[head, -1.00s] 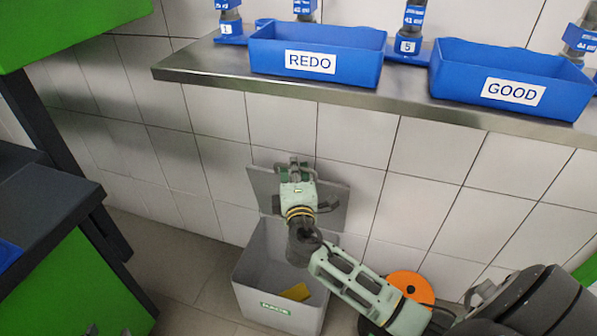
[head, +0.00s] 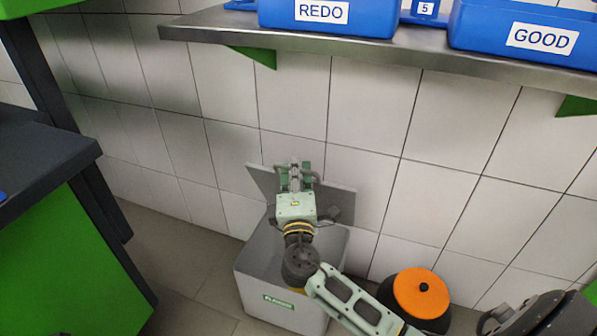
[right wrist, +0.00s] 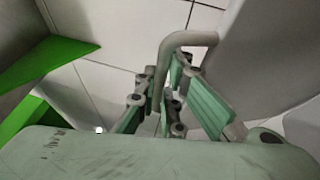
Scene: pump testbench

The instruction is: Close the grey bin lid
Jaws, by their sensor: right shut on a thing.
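The grey bin (head: 254,274) stands on the floor by the tiled wall, with a green label on its front. Its grey lid (head: 343,203) is open, tilted up at the back of the bin near the wall. My right gripper (head: 295,178) is at the lid, its arm reaching over the bin and hiding part of the opening. In the right wrist view a bent grey handle (right wrist: 188,39) runs between the green-padded fingers (right wrist: 170,105), and the gripper is shut on it. My left gripper is not in view.
A steel shelf (head: 350,48) with blue REDO (head: 375,18) and GOOD (head: 490,35) boxes is above the bin. A round orange-topped object (head: 420,293) stands right of the bin. A green and dark bench (head: 60,270) is at the left. Floor between bench and bin is clear.

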